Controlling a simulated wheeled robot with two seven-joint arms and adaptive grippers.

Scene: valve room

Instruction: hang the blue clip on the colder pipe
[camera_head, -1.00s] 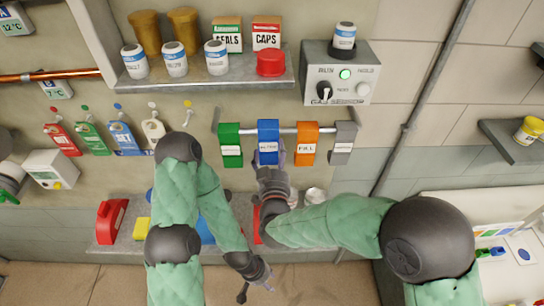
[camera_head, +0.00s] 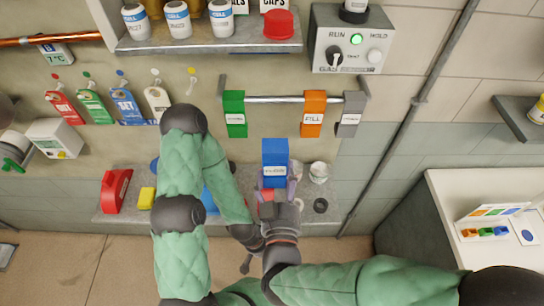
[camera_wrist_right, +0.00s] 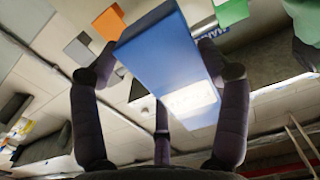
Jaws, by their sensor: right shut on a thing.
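The blue clip (camera_head: 275,152) is in my right gripper (camera_head: 275,186), in front of the wall and below the clip rail (camera_head: 275,100). In the right wrist view, the clip (camera_wrist_right: 165,60) sits between the gripper's fingers (camera_wrist_right: 160,95). The copper pipe (camera_head: 40,40) runs along the wall at the upper left, with a display reading 7 °C (camera_head: 57,55) just below it. No second pipe's temperature is readable now. My left gripper (camera_head: 246,262) is low in the middle, partly hidden by my right arm; its fingers are unclear.
Green (camera_head: 235,114), orange (camera_head: 312,114) and grey (camera_head: 351,114) clips hang on the rail. Coloured tags hang on the wall at left, partly behind my left arm.

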